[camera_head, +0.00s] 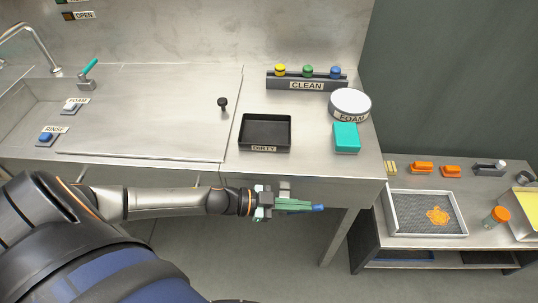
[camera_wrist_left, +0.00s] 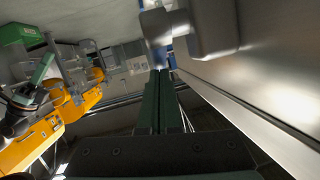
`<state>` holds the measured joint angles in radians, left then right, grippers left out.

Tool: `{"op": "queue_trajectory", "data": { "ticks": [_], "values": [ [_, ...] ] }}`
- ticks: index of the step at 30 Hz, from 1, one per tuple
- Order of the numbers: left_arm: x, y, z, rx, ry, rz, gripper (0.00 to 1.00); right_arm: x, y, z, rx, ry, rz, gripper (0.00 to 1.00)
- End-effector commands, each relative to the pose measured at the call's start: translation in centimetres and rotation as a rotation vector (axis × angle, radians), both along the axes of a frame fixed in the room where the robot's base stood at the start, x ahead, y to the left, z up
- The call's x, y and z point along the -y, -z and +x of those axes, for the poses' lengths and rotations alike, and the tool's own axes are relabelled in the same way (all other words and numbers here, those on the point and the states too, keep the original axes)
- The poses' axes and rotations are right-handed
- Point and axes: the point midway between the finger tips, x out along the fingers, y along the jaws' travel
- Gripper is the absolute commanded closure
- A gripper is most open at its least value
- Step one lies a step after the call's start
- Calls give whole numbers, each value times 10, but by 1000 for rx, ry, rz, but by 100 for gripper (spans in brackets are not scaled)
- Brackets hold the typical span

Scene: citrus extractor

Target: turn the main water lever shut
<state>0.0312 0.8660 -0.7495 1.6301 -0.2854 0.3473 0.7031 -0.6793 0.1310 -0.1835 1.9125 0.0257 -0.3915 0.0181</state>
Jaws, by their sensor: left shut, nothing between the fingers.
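My left gripper (camera_head: 317,207) is shut and empty, just off the steel table's front edge in the head view. Its green fingers point right and lie together in the left wrist view (camera_wrist_left: 160,76). A grey metal fitting (camera_head: 285,187) sticks out below the table edge, right beside the fingers. In the left wrist view a grey metal block (camera_wrist_left: 212,28) stands close above the fingertips; I cannot tell whether it is the main water lever. A teal-handled lever (camera_head: 89,69) stands tilted behind the sink, far from the gripper.
The steel table (camera_head: 200,174) holds a black DIRTY tray (camera_head: 265,146), a teal block (camera_head: 346,138), a round FOAM tub (camera_head: 350,103) and a CLEAN rack (camera_head: 307,84). A lower side table (camera_head: 400,243) stands at right. Floor below the gripper is open.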

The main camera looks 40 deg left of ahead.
Motion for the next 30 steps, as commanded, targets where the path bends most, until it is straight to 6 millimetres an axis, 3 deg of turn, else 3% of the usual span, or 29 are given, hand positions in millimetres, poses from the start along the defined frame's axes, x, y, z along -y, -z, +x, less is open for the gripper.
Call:
{"op": "queue_trajectory", "data": {
  "ticks": [9, 30],
  "values": [
    [8, 9, 5, -6, -2, 4, 100, 0, -13, 0, 0, -1, 1, 100],
    [10, 13, 6, -5, 0, 3, 100, -1, -16, 0, -1, -1, 0, 100]
  ]
}}
